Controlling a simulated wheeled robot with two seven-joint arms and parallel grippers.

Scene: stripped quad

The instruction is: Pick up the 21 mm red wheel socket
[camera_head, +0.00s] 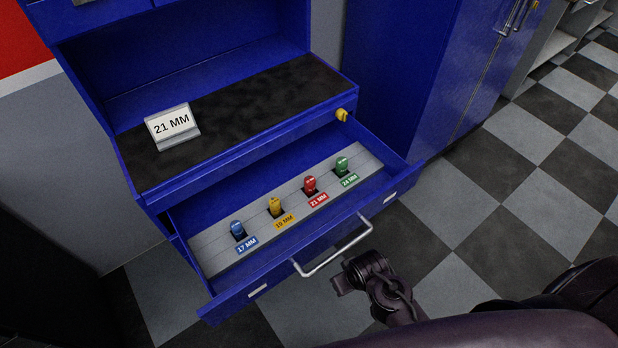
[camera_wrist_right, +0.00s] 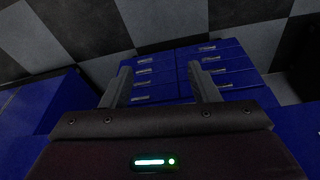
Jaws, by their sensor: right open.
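The red 21 mm wheel socket (camera_head: 310,184) stands in a grey tray (camera_head: 214,240) inside the open blue drawer (camera_head: 285,262), with a red "21 MM" label in front of it. Left of it are the yellow 19 mm socket (camera_head: 275,206) and the blue 17 mm socket (camera_head: 238,230); right of it is the green 24 mm socket (camera_head: 342,165). My right gripper (camera_head: 345,282) is outside the drawer, close to the front handle and apart from the sockets. In the right wrist view its two fingers (camera_wrist_right: 160,88) are spread with nothing between them. My left gripper is not in view.
The drawer's metal handle (camera_head: 333,248) sticks out in front, near my right gripper. A "21 MM" sign (camera_head: 172,126) stands on the dark worktop (camera_head: 235,105) above the drawer. A blue cabinet (camera_head: 420,70) stands at the right. Checkered floor (camera_head: 500,215) lies clear right of the drawer.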

